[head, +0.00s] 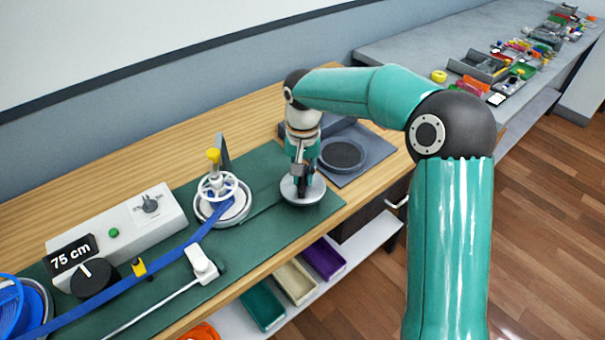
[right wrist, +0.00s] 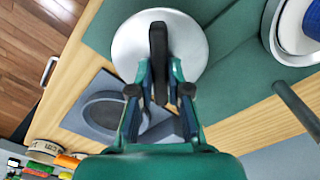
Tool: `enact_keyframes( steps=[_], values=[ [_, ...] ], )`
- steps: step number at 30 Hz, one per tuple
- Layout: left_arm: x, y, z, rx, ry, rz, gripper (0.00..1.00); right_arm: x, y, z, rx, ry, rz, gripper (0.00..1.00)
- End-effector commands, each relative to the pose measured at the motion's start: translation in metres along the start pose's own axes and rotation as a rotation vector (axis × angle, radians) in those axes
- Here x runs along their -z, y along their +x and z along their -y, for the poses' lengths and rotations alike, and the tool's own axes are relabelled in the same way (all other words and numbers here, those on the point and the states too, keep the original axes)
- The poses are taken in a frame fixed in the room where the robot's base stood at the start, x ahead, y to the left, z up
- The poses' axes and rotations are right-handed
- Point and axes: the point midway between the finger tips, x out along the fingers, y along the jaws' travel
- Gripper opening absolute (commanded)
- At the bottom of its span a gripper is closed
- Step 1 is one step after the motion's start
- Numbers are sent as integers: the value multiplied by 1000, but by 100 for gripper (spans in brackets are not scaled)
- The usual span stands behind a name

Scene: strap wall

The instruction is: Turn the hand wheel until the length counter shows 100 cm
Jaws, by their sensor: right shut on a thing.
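The length counter (head: 71,252) reads "75 cm" at the left of the bench in the head view. A white spoked hand wheel (head: 217,187) with a yellow knob (head: 213,155) sits over a round reel carrying blue strap (head: 165,262). My right gripper (head: 302,192) is to the right of that wheel. It is shut on the black bar grip (right wrist: 158,50) of a silver disc (head: 290,191). The disc also fills the top middle of the right wrist view (right wrist: 190,38), on or just above the green mat; I cannot tell which. My left gripper is not in view.
A grey tray (head: 367,168) with a dark round recess lies right of the disc. A white control box (head: 120,222) with a black knob (head: 92,277) stands at left. A white lever piece (head: 202,262) lies on the green mat. Bins sit on a shelf below.

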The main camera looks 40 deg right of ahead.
Motion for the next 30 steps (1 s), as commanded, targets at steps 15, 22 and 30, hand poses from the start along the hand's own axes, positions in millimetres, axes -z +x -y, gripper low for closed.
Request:
enact_keyframes(
  steps=[15,22,30],
  values=[
    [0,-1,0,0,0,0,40,0,-2,0,1,-1,-2,42],
    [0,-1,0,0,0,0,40,1,-28,1,4,-2,-5,42],
    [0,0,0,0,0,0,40,1,-82,2,4,-1,-5,42]
  ],
)
